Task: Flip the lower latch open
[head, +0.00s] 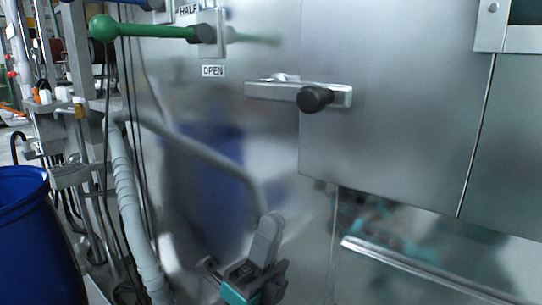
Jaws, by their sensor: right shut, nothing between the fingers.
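A latch (276,91) with a flat metal bar lies nearly level across the seam of the steel front. A round black knob (314,98) sticks out at its right end. It is the only such latch in view, so I cannot tell from the picture alone whether it is the lower one. My right gripper (268,222), grey with teal parts, is at the bottom centre, below and left of the latch and apart from it. Its fingers point up and are shut with nothing between them. My left gripper is not in view.
A green-knobbed lever (150,31) sticks out at upper left, above an OPEN label (213,71). A blue drum (38,235) stands at lower left, beside a grey ribbed hose (128,190). A metal rail (420,270) crosses the lower right. The panel around the knob is bare.

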